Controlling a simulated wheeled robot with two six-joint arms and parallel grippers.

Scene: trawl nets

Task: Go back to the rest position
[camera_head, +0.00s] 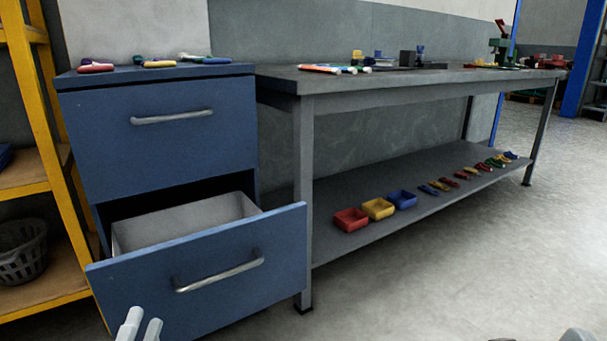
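My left gripper (140,325) shows at the bottom left edge, in front of the blue cabinet's lower drawer. Its two light grey fingers stand apart with a gap between them, and nothing shows in the gap. Only the finger ends are in view. A small grey rounded part at the bottom right edge (577,335) seems to belong to my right arm; its fingers cannot be made out. The lower drawer (285,240) is pulled out and its visible inside looks empty. The upper drawer (165,150) is shut.
A grey workbench (303,140) with tools on top stands right of the cabinet. Its lower shelf (345,250) holds red, yellow and blue bins and small tools. A yellow rack (40,95) with a grey basket (22,250) stands left. The floor (450,265) at right is clear.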

